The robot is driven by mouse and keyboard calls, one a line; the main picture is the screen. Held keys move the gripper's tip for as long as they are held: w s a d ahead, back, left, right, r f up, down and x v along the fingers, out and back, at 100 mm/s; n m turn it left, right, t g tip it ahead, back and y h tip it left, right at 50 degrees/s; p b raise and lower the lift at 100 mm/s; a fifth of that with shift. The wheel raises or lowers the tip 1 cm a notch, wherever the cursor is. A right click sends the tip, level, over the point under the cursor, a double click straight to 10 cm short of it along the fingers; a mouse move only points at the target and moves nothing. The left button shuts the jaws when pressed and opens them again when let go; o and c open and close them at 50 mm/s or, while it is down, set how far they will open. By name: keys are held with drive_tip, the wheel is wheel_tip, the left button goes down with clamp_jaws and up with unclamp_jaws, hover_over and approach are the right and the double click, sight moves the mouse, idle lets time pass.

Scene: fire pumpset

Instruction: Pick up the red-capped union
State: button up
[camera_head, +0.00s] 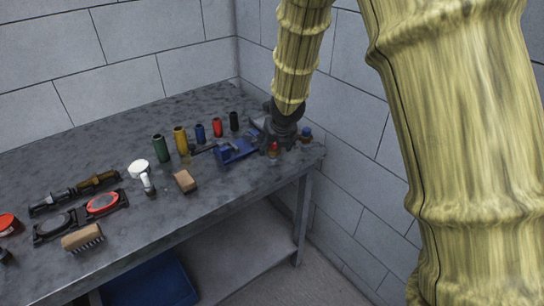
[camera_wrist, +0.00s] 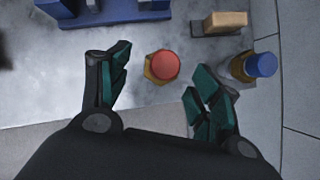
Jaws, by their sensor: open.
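The red-capped union (camera_wrist: 164,66) stands upright near the table's front edge in the wrist view, its brass-coloured body showing around the red cap. It also shows in the head view (camera_head: 274,150) at the table's right end, just below my gripper. My gripper (camera_wrist: 160,75) is open, with one finger to the left of the union and one to its right, and gaps on both sides. The union lies between the fingertips and none of them visibly touches it. In the head view my gripper (camera_head: 283,138) is dark and partly hides the things behind it.
A blue-capped brass fitting (camera_wrist: 261,65) stands just right of my right finger. A wooden-handled brush (camera_wrist: 222,22) and a blue vise-like tool (camera_head: 238,150) lie behind. The wall closes off the right side.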

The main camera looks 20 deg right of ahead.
sight(273, 147)
drive_tip(key=shift+w+d+f+p, duration=0.2)
drive_tip(key=shift+w+f+p, duration=0.1)
drive_tip(key=shift+w+f, duration=1.6)
drive_tip(key=shift+f, duration=0.15)
clamp_jaws()
